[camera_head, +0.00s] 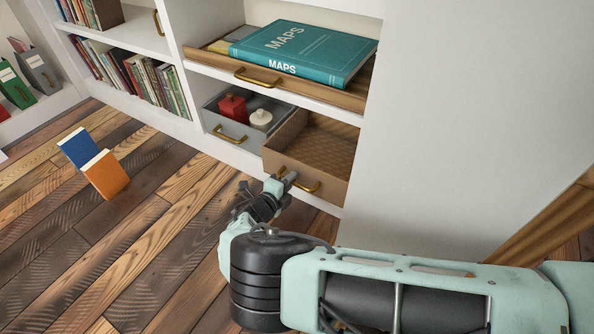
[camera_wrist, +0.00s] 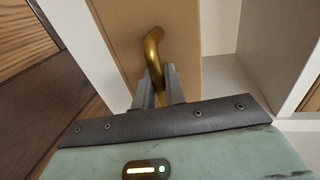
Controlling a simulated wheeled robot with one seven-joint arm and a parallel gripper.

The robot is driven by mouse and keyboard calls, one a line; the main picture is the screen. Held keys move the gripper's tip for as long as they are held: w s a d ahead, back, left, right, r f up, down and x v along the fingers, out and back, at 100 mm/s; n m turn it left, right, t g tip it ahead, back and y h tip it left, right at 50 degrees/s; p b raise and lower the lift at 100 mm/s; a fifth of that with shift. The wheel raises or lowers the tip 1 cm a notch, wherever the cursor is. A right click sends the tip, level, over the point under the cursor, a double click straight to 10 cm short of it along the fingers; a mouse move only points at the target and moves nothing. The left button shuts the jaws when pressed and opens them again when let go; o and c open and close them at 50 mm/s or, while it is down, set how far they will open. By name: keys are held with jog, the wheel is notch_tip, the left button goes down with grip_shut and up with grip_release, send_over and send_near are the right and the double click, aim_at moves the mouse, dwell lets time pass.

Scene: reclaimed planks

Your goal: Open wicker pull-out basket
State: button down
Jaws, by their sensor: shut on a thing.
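The wicker pull-out basket (camera_head: 328,147) is brown and woven, in the lower right compartment of the white shelf unit. Its inside shows from above and looks empty. A brass handle (camera_head: 305,184) is on its tan front. My gripper (camera_head: 287,181) is at this handle. In the wrist view, the gripper fingers (camera_wrist: 159,86) are shut on the curved brass handle (camera_wrist: 153,50), against the basket's tan front (camera_wrist: 185,30). The lower end of the handle is partly hidden by the fingers.
A grey drawer (camera_head: 222,134) holding a red box (camera_head: 232,106) and a white lidded pot (camera_head: 261,118) is left of the basket. Above is a wooden tray (camera_head: 345,100) with a teal maps book (camera_head: 305,50). Blue and orange books (camera_head: 104,174) stand on the plank floor.

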jog(key=f+b+v, duration=0.1)
jog(key=v, duration=0.7)
jog(key=f+v, duration=0.2)
jog(key=v, duration=0.7)
jog(key=shift+s+a+f+b, duration=0.25)
jog(key=shift+s+a+b, duration=0.15)
jog(key=shift+s, duration=0.15)
jog(key=c, duration=1.5)
grip_release()
jog(key=shift+c, duration=0.2)
jog(key=p+v, duration=0.2)
jog(key=v, duration=1.5)
jog(key=shift+s, duration=0.2)
jog(key=shift+r, duration=0.1)
